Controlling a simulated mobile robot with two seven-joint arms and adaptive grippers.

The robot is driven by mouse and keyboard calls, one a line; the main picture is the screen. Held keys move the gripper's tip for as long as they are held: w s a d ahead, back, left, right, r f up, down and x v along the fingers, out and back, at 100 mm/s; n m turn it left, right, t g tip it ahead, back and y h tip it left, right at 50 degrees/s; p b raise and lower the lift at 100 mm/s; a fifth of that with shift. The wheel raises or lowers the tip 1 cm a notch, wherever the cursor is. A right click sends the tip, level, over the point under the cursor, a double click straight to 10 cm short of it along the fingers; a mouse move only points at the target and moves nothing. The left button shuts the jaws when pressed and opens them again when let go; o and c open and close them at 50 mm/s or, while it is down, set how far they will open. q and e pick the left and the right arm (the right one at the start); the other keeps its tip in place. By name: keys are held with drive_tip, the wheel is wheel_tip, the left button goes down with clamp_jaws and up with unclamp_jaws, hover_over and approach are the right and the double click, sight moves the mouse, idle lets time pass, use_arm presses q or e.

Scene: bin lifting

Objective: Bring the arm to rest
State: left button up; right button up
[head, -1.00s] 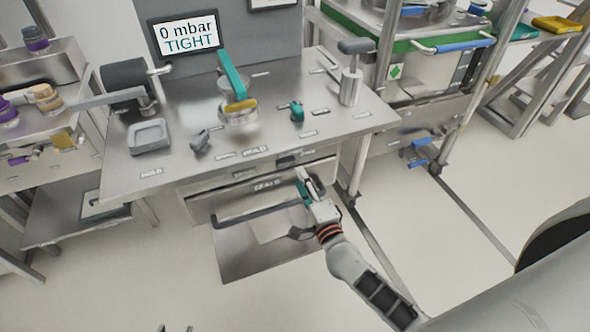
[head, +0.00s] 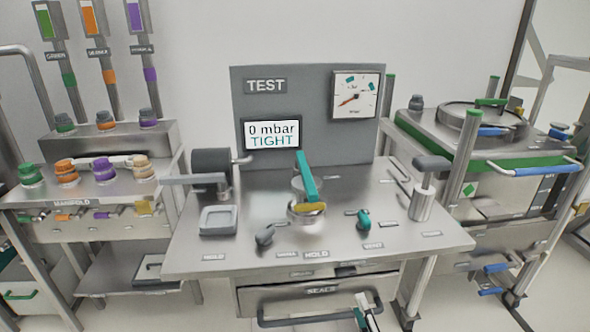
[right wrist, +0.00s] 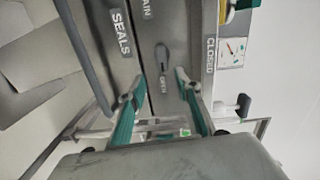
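My right gripper (head: 364,318) shows at the bottom edge of the head view, in front of the bench and close to the drawer front marked SEALS (head: 350,291). Most of its arm is out of the picture. In the right wrist view its two teal-and-white fingers (right wrist: 160,88) stand apart with nothing between them. My left gripper is in neither current view.
The steel bench (head: 225,262) carries a grey tray (head: 218,220), a teal-handled clamp (head: 307,178) and small knobs. Its screen (head: 272,134) reads 0 mbar TIGHT. A manifold rack (head: 92,205) stands left, and a green-edged cart (head: 440,143) stands right.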

drive_tip(key=s+f+n+g, duration=0.3)
drive_tip(key=s+f+n, duration=0.3)
drive_tip(key=s+n, duration=0.4)
drive_tip(key=s+a+f+n+g+y, duration=0.1)
drive_tip(key=s+f+n+g, duration=0.3)
drive_tip(key=s+n, duration=0.7)
wheel_tip(320, 180, down, 3)
drive_tip(key=shift+r+p, duration=0.1)
drive_tip(key=shift+p, duration=0.25)
drive_tip(key=shift+w, duration=0.1)
idle(0.4)
drive_tip(key=shift+o, duration=0.4)
